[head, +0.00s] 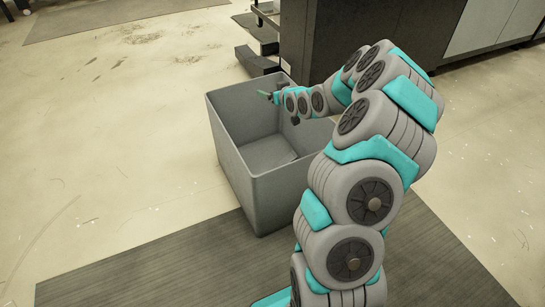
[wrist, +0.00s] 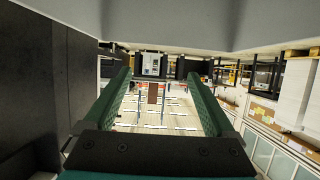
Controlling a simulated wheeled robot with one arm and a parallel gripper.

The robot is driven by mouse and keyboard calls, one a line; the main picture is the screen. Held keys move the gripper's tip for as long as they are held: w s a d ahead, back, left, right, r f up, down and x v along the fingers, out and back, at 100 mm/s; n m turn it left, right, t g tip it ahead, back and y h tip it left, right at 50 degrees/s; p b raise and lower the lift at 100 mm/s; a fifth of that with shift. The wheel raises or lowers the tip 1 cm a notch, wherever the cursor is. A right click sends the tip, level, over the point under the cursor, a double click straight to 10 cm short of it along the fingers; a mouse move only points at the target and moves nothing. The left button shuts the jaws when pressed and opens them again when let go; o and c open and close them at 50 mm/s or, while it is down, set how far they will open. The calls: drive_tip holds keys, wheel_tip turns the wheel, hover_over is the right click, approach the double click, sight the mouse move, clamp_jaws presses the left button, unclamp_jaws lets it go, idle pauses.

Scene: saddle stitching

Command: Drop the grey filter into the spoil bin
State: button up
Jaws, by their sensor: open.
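The spoil bin is the large open grey bin (head: 282,200) in the middle of the head view, standing upright at the edge of a dark mat. My gripper (head: 265,95) is over the bin's opening near its far side and points left, roughly level. In the wrist view my gripper (wrist: 158,76) shows two green fingers standing wide apart, with nothing between them. I cannot make out the grey filter for certain. A darker patch lies on the bin's floor at the right, partly behind the near wall, and I cannot tell whether it is the filter or shadow.
A dark machine cabinet (head: 350,35) stands just behind the bin, with black feet (head: 257,62) near the bin's back corner. The dark striped mat (head: 150,262) lies in front. The pale floor (head: 95,130) at the left is clear apart from stains.

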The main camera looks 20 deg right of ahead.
drive_tip(key=v, duration=0.8)
drive_tip(key=shift+w, duration=0.1)
idle(0.3)
